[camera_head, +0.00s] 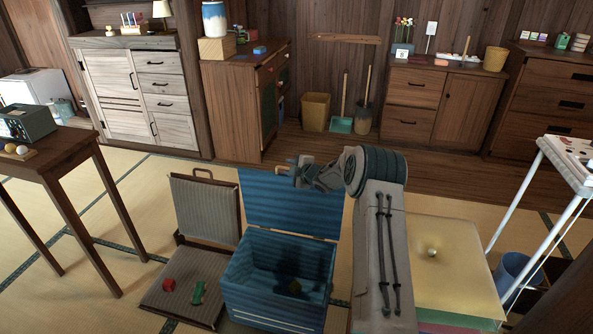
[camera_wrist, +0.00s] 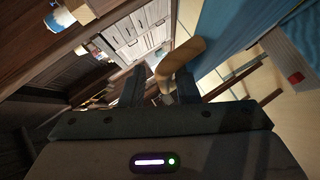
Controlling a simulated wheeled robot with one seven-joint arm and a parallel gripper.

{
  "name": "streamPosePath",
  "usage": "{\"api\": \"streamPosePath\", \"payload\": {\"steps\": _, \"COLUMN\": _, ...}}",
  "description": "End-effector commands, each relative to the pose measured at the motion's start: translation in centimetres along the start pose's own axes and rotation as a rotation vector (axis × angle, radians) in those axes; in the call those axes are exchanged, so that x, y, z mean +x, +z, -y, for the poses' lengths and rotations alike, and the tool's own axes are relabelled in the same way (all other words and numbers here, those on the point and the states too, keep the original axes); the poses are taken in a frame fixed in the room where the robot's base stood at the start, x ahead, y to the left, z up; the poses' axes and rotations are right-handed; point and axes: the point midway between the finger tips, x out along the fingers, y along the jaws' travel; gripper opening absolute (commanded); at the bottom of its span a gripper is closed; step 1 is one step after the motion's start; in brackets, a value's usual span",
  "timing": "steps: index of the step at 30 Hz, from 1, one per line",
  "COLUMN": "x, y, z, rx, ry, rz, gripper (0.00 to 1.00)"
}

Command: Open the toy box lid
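The toy box (camera_head: 262,309) is blue and striped and stands on the tatami. Its lid (camera_head: 290,205) stands upright at the back, so the box is open, with a small brownish thing (camera_head: 295,287) and dark shadow inside. A tan wooden handle (camera_head: 282,170) sits at the lid's top edge. My gripper (camera_head: 300,172) is at that top edge, beside the handle. In the wrist view, the handle (camera_wrist: 182,57) lies by the tip of the right finger and the lid (camera_wrist: 235,35) is beyond it. The fingers (camera_wrist: 160,88) are apart, with a gap between them. Contact with the handle is unclear.
A legless chair (camera_head: 205,210) with a red and a green toy on its seat stands left of the box. A wooden table (camera_head: 60,150) stands at left, a white-legged table (camera_head: 570,165) at right.

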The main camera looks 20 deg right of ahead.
Motion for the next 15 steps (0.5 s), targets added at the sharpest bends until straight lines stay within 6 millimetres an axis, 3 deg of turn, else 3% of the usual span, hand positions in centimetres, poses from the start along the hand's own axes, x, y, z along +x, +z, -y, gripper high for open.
{"api": "streamPosePath", "payload": {"steps": 5, "x": -2.2, "y": 0.4, "z": 0.3, "rx": 0.002, "ry": -0.007, "rz": 0.009, "gripper": 0.33}}
{"api": "streamPosePath", "payload": {"steps": 15, "x": -8.5, "y": -0.6, "z": 0.1, "rx": -0.003, "ry": -0.004, "rz": -0.005, "gripper": 0.33}}
